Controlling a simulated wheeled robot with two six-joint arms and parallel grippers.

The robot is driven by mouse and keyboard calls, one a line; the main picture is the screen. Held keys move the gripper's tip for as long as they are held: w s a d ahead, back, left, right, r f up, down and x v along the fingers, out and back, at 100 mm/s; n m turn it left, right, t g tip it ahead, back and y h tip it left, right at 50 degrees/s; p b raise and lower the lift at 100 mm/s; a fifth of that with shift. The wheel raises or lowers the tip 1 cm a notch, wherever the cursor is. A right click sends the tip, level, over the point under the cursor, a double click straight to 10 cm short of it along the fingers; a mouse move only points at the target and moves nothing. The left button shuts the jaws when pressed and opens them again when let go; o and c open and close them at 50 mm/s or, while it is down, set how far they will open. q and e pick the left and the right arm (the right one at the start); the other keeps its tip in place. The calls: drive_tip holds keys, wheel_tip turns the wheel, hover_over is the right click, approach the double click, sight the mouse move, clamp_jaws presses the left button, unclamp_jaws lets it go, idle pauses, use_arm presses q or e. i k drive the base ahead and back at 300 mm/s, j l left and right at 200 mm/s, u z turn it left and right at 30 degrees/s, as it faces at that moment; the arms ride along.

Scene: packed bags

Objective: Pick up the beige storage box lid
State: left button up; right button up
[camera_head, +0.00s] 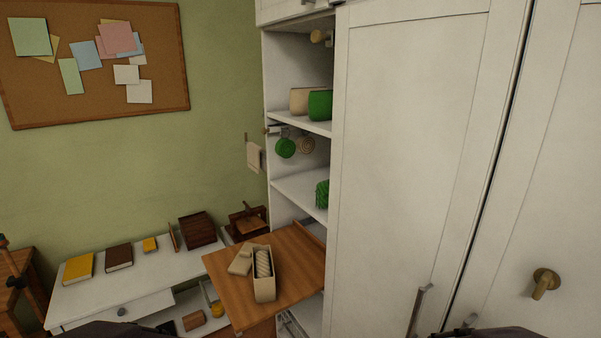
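A beige open box (264,287) stands on a brown wooden shelf board (299,282) that juts out from the white cabinet. It holds something pale and ribbed or rolled. A flat beige piece (240,265), which looks like the box lid, lies at the box's left side, close to or touching it. A smaller beige part shows at its upper end; I cannot tell if it is separate. Neither gripper shows; only dark parts, probably of my arms, enter at the bottom edge.
A white low table (140,283) with books and a dark brown box (198,230) stands left of the board. A tall white cabinet door (410,150) bounds the board's right. Green and beige containers sit on the cabinet shelves. The board's right part is clear.

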sight(242, 265)
drive_tip(key=i+j+z, duration=0.1)
drive_tip(key=j, duration=0.35)
drive_tip(key=i+j+z, duration=0.15)
drive_tip(key=j, duration=0.35)
drive_tip(key=i+j+z, duration=0.1)
drive_tip(key=j, duration=0.35)
